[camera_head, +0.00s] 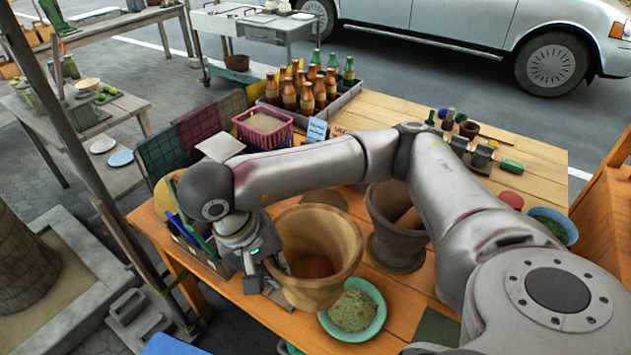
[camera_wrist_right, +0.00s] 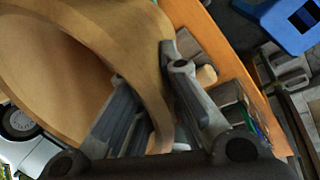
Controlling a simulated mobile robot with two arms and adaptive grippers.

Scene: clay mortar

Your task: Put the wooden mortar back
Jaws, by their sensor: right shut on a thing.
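The wooden mortar (camera_head: 340,238) is a large tan, wide-mouthed vessel at the front left part of the wooden table. It is nearly upright, with its dark inner bottom in view. My right gripper (camera_head: 262,272) is at its left side, shut on its rim and wall. In the right wrist view the fingers (camera_wrist_right: 146,80) lie on both sides of the wall of the wooden mortar (camera_wrist_right: 130,38). I cannot tell whether its base touches the table. My left gripper is not in view.
A teal plate of green food (camera_head: 379,318) is close in front. A pink basket (camera_head: 263,143) and bottle crate (camera_head: 345,100) stand behind my forearm.

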